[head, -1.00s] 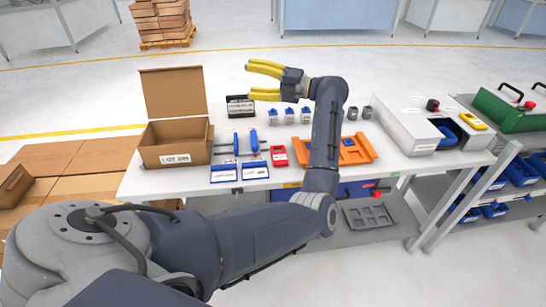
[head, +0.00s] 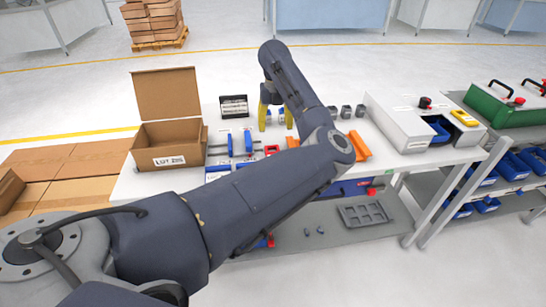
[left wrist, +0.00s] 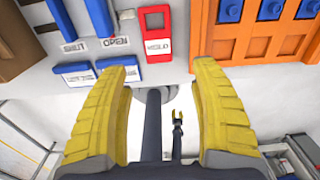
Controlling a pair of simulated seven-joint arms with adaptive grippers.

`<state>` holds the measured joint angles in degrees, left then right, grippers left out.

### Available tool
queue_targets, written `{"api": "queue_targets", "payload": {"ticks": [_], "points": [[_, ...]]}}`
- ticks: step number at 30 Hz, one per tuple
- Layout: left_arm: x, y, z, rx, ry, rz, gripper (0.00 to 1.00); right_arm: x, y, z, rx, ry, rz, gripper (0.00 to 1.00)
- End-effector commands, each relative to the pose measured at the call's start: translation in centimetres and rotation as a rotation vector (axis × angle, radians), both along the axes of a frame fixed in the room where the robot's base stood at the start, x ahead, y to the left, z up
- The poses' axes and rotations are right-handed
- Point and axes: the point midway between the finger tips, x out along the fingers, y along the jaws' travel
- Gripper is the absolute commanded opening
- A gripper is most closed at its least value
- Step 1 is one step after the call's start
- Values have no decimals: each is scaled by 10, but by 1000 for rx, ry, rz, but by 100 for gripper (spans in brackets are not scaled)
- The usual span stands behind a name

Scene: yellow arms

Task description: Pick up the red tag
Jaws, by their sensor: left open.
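The red tag (left wrist: 157,33), a red frame with a white HOLD label, lies flat on the white table. In the head view only a part of the red tag (head: 272,149) shows beside my forearm. My left gripper (head: 276,117) points down above the table with its yellow fingers apart. In the left wrist view the left gripper (left wrist: 165,70) is open and empty, and the tag is ahead of the gap between its fingertips, not between them.
An orange tray (left wrist: 250,45) with blue pieces lies right of the tag. Blue-framed labels (left wrist: 88,72) and blue-handled parts lie left of it. An open cardboard box (head: 168,158) stands at the table's left, and a grey-white case (head: 402,125) at its right.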

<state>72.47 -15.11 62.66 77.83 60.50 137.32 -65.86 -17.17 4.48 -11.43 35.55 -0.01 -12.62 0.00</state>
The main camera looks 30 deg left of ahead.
Motion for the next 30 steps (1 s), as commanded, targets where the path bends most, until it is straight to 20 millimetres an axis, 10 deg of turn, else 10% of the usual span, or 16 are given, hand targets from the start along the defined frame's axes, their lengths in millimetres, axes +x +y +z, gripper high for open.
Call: {"api": "queue_targets", "payload": {"ticks": [12,30], "points": [[-1,1,-72,5,4,-2,64,0,0,0,0,1,0,44],[-2,6,-119,5,5,-1,64,-1,-3,0,-3,1,2,44]]}}
